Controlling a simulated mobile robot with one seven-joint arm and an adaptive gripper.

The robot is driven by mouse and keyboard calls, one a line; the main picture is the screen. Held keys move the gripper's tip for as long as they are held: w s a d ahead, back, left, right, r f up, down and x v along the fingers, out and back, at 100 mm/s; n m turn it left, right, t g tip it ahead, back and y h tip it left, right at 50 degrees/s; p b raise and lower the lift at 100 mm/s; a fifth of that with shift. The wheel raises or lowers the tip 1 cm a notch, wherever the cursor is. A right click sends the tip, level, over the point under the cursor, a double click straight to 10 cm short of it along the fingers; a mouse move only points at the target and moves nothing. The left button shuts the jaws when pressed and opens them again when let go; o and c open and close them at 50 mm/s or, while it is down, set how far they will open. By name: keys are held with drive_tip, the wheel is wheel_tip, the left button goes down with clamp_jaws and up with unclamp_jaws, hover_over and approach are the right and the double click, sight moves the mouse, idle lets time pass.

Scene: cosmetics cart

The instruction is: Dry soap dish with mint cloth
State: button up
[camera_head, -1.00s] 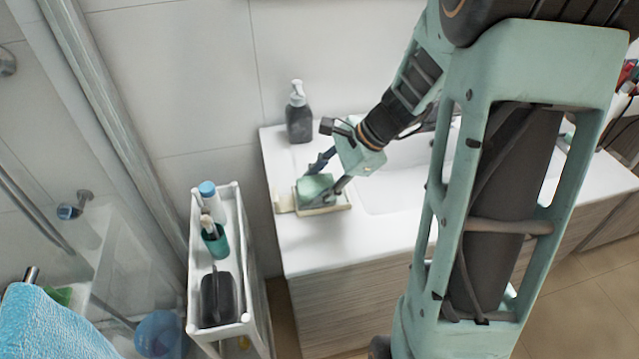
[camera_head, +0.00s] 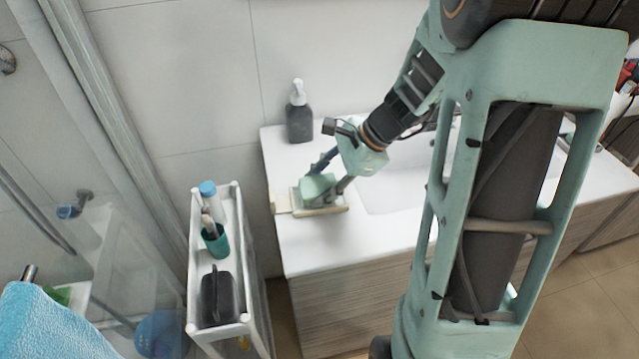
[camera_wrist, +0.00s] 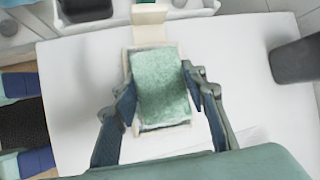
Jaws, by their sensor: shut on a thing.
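The mint cloth (camera_wrist: 160,88) is a folded, fuzzy green block in the wrist view. My gripper (camera_wrist: 160,98) is shut on it, with one finger against each side. In the head view my gripper (camera_head: 326,185) holds the mint cloth (camera_head: 317,186) over the soap dish (camera_head: 330,210). The soap dish is a pale cream rectangular tray on the white counter. In the wrist view its rim (camera_wrist: 165,127) shows around the cloth. The cloth hides most of the dish's inside. It appears to rest in the dish, though the contact itself is hidden.
A dark pump bottle (camera_head: 299,115) stands behind the dish, near the wall. The white basin (camera_head: 395,185) lies to the right. A narrow white cart (camera_head: 246,290) at the left holds a teal cup (camera_head: 215,242) and a dark container (camera_head: 219,297). The counter front is clear.

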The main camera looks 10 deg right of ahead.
drive_tip(key=shift+a+f, duration=0.15)
drive_tip(key=shift+a, duration=0.65)
drive_tip(key=shift+d+f+b, duration=0.25)
drive_tip(key=shift+d+b, duration=0.05)
drive_tip(key=shift+d, duration=0.85)
drive_tip(key=shift+a, duration=1.2)
drive_tip(key=shift+d, duration=1.25)
wheel_tip(320, 180, up, 7)
drive_tip(key=p, duration=0.6)
